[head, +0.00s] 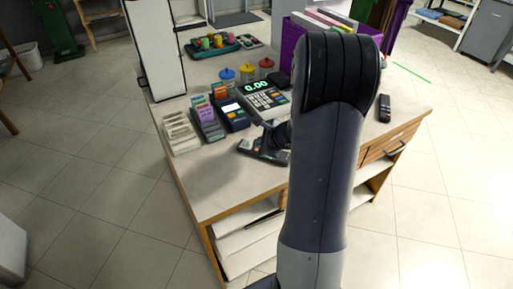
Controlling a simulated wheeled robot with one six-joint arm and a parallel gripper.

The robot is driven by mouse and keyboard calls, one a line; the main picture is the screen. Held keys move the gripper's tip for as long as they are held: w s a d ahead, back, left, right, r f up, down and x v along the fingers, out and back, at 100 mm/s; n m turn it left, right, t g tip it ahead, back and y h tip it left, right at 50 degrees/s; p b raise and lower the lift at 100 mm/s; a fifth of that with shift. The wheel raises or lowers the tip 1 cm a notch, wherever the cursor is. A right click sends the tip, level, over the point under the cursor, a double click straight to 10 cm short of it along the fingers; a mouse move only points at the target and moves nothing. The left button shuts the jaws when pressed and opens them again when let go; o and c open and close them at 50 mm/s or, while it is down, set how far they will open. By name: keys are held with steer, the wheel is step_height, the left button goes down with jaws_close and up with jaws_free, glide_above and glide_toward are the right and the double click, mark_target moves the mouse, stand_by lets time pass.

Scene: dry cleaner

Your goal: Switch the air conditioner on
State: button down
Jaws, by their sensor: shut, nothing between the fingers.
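No air conditioner shows in the head view. A slim black handset like a remote control (384,108) lies on the right part of the counter, to the right of my arm. My gripper (270,132) seems to be the dark shape poking out left of my arm, low over the counter in front of the cash register. It is shut and empty; most of it is hidden behind my arm. Below it lies a dark device with light keys (255,150), partly hidden by my arm; I cannot tell whether the gripper touches it.
The counter (205,185) holds a cash register (260,95), a card terminal (234,114), card holders (182,133), jars with coloured lids (227,76), a tray of spools (212,46) and a purple crate (292,36). The counter's front left is clear. Tiled floor lies open around it.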

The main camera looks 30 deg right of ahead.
steer(key=shift+r, duration=0.1)
steer(key=shift+r+p, duration=2)
steer(key=shift+r, duration=0.5)
